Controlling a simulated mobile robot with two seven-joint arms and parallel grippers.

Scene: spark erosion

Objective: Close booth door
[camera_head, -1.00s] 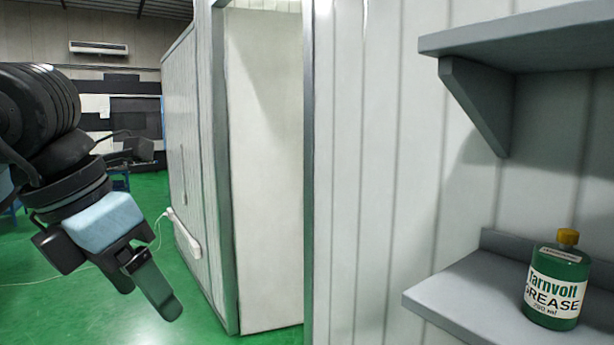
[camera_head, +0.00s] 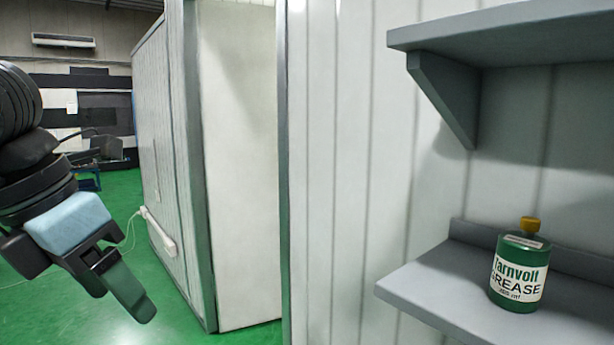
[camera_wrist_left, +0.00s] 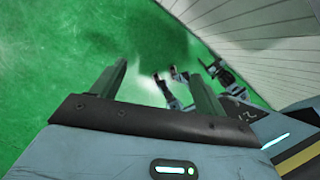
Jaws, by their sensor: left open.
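The booth shows as pale panelled walls with grey metal edge strips in the head view. A smooth white panel (camera_head: 240,170) stands between the left edge strip and the near wall's edge; I cannot tell whether it is the booth door or an inner wall. No handle is visible. My left gripper (camera_head: 125,290) is open and empty, left of the booth and apart from it.
The near booth wall (camera_head: 340,180) carries grey shelves (camera_head: 450,285) on the right, with a green grease bottle (camera_head: 518,268) on the lower one. A white power strip (camera_head: 158,232) with a cable is on the booth's left side.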

